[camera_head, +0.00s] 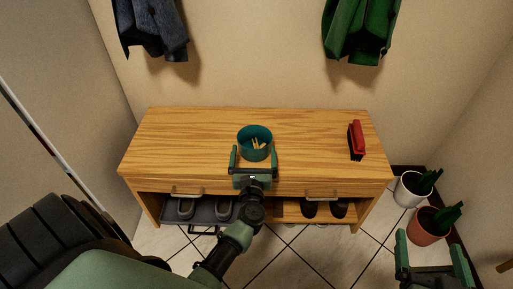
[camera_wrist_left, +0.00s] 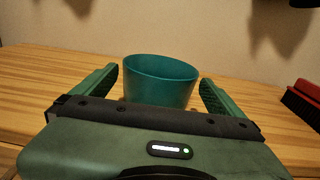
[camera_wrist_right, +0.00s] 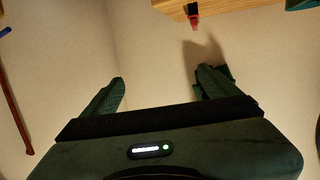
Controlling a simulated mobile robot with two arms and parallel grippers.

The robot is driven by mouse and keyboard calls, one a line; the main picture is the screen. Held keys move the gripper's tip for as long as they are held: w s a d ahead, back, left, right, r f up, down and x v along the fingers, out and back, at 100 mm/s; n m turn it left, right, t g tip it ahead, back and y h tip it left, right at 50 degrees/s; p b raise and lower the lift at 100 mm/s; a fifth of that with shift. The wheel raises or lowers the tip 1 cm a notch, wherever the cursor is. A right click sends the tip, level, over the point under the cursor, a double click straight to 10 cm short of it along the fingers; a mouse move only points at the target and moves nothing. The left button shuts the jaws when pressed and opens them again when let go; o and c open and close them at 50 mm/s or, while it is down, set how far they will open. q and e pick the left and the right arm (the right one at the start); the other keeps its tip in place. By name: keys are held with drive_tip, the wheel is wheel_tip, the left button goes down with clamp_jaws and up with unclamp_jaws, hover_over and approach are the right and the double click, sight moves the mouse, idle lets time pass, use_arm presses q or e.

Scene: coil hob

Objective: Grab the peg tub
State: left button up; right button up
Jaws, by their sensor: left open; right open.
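The peg tub (camera_head: 255,142) is a teal round tub with pale wooden pegs inside, standing on the wooden bench top. In the left wrist view the tub (camera_wrist_left: 160,80) stands upright between the two fingers, with its lower part hidden by the gripper body. My left gripper (camera_head: 254,160) is open, one finger on each side of the tub's near part; I cannot tell whether the fingers touch it. My right gripper (camera_head: 434,258) is open and empty, low at the right, away from the bench. It also shows in the right wrist view (camera_wrist_right: 160,88).
A red brush (camera_head: 356,140) lies at the bench's right end. The wooden bench (camera_head: 190,135) has drawers and shoes (camera_head: 215,209) below. Potted plants (camera_head: 411,188) stand on the floor to its right. Blue (camera_head: 153,30) and green (camera_head: 360,30) coats hang above. The bench top left of the tub is clear.

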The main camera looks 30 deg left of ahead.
sight(255, 146)
use_arm(q)
drive_tip(key=x, duration=0.5)
drive_tip(key=shift+w+a+b, duration=0.1)
drive_tip(key=shift+w+b, duration=0.3)
drive_tip(key=shift+w+a+r, duration=0.1)
drive_tip(key=shift+w+a, duration=0.15)
drive_tip(key=shift+w, duration=0.15)
drive_tip(key=c, duration=1.1)
drive_tip(key=shift+o, duration=0.2)
use_arm(e)
drive_tip(key=r, duration=0.1)
drive_tip(key=r+t, duration=0.1)
drive_tip(key=w+r+t, duration=0.1)
drive_tip(key=r, duration=0.1)
drive_tip(key=shift+a+y, duration=0.3)
drive_tip(key=shift+a, duration=0.1)
use_arm(q)
drive_tip(key=shift+r, duration=0.15)
use_arm(e)
drive_tip(key=shift+f, duration=0.2)
